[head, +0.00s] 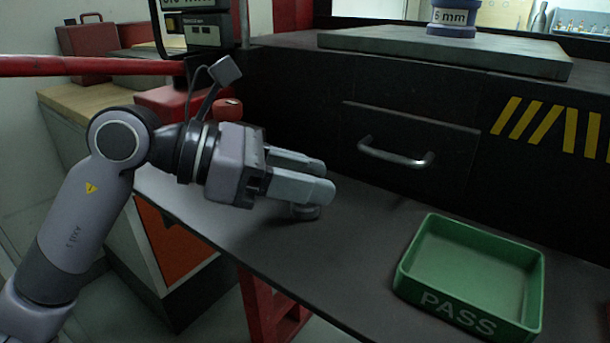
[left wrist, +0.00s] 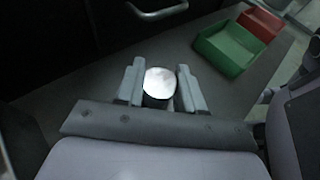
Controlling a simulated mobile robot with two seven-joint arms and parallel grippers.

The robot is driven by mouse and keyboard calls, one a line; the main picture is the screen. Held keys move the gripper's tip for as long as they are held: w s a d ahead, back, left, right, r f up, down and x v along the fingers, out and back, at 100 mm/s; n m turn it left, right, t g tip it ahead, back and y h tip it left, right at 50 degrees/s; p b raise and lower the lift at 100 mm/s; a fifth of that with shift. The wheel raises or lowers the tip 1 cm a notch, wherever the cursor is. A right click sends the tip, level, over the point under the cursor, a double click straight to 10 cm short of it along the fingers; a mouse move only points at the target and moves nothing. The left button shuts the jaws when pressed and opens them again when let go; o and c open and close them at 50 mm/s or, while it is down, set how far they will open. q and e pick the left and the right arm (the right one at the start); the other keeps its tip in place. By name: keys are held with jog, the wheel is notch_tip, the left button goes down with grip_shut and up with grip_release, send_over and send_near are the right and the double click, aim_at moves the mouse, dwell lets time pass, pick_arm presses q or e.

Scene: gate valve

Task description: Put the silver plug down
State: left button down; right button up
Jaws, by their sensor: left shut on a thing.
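The silver plug (left wrist: 160,83) shows in the left wrist view as a bright round top between the two fingers. My left gripper (left wrist: 161,88) is shut on it. In the head view my left gripper (head: 318,180) reaches in from the left, low over the dark bench, with its fingers pointing right. Part of the plug (head: 304,212) shows under the fingertips, at or just above the bench top; I cannot tell whether it touches. The rest of it is hidden by the fingers. My right gripper is not in view.
A green tray (head: 470,270) marked PASS stands at the right of the bench (head: 290,250); a red tray (left wrist: 257,25) is beside it in the left wrist view. A drawer with a metal handle (head: 395,155) is behind. The bench between gripper and green tray is clear.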

pick_arm(q)
jog(key=c, duration=1.1)
grip_release()
jog(key=shift+f, duration=0.2)
jog(key=o, duration=0.4)
jog(key=shift+r, duration=0.1)
jog(key=shift+r, duration=0.1)
jog(key=shift+a+r, duration=0.1)
jog(key=shift+a, duration=0.1)
jog(key=v, duration=1.1)
jog(key=shift+s+a+r, duration=0.1)
jog(key=shift+a, duration=0.2)
